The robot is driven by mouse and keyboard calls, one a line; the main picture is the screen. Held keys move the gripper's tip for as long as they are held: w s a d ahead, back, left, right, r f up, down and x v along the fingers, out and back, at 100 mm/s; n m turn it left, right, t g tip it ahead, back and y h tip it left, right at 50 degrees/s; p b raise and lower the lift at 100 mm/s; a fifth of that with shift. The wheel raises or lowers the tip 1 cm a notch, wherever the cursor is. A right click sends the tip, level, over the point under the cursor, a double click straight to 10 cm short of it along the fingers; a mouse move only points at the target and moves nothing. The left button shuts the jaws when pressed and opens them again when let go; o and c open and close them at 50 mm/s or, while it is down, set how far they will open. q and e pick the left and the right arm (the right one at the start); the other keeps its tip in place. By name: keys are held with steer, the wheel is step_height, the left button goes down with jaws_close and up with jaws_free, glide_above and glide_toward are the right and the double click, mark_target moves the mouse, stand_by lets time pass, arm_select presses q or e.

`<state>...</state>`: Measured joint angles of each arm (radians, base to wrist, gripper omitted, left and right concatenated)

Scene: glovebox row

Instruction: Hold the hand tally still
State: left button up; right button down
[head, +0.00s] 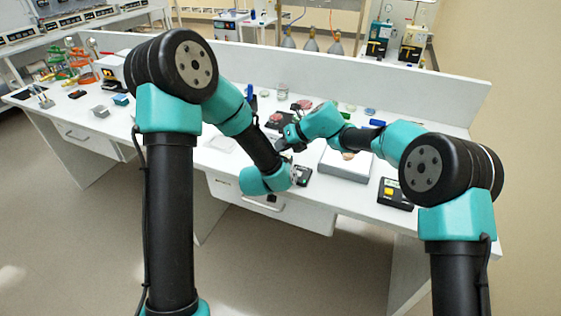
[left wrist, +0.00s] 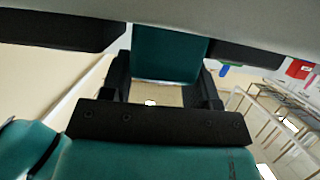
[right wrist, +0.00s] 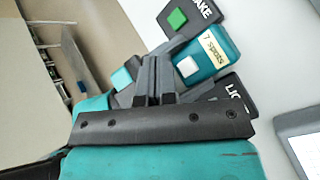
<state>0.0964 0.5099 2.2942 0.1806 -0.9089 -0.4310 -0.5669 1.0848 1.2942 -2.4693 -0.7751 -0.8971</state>
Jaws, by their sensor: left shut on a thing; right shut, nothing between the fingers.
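The hand tally (right wrist: 207,55) looks to be the teal box in the right wrist view, with a white button and a "7 spots" label. In the left wrist view the teal hand tally (left wrist: 168,52) sits between the two fingers of my left gripper (left wrist: 165,78), which is shut on it. My right gripper (right wrist: 152,72) is shut and empty, its fingertips beside the tally, on the left in its view. Whether they touch it I cannot tell. In the head view my right gripper (head: 284,141) is over the bench, and the tally is mostly hidden by my left arm.
A black box with a green button (right wrist: 190,18) and another black box marked "LIG" (right wrist: 237,92) flank the tally closely. A grey flat-topped unit (head: 343,165) stands right of it, then a box with a yellow button (head: 390,190). The white back panel (head: 400,90) bounds the bench.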

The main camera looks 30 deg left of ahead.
steer(key=shift+r, duration=1.3)
stand_by(1.5)
step_height(320, 180, up, 4)
stand_by(0.3)
steer(key=shift+f, duration=0.1)
steer(key=shift+f, duration=4.3)
steer(key=shift+f, duration=0.15)
steer(key=shift+f, duration=0.3)
